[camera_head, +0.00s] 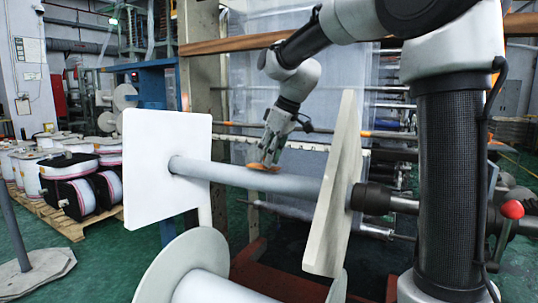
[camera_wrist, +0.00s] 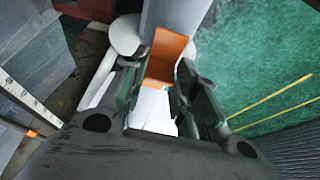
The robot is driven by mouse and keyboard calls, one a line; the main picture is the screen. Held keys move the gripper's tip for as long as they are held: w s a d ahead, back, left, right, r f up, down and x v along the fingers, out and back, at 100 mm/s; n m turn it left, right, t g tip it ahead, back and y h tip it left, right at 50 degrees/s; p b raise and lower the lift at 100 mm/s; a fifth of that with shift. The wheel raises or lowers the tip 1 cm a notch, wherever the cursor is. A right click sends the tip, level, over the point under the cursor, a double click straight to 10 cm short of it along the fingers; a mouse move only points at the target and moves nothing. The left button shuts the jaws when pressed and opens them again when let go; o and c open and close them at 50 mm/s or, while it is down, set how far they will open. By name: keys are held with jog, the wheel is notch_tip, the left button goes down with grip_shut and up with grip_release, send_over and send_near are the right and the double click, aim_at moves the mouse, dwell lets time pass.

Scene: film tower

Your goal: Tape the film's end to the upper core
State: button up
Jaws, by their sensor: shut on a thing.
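The upper core (camera_head: 235,174) is a grey tube between a white square plate (camera_head: 150,165) on the left and a pale plate (camera_head: 333,200) on the right. My gripper (camera_head: 269,153) is just above the core's middle, pointing down. It is shut on an orange piece of tape (camera_head: 258,166), which lies at the core's top surface; whether it is stuck there I cannot tell. In the wrist view the tape (camera_wrist: 168,48) shows at my gripper's fingertips (camera_wrist: 162,72), against the grey core (camera_wrist: 178,14). Translucent film (camera_head: 300,75) hangs behind; its end is not clearly visible.
A lower white reel (camera_head: 185,262) lies beneath the core in front. Wrapped rolls stand on a wooden pallet (camera_head: 58,215) at the left. A red-knobbed lever (camera_head: 512,210) stands at the right. Rollers and frame posts fill the space behind the core.

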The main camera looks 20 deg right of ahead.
jog(key=shift+f, duration=0.5)
dwell(0.8)
jog(key=o, duration=0.8)
jog(key=shift+c, duration=0.2)
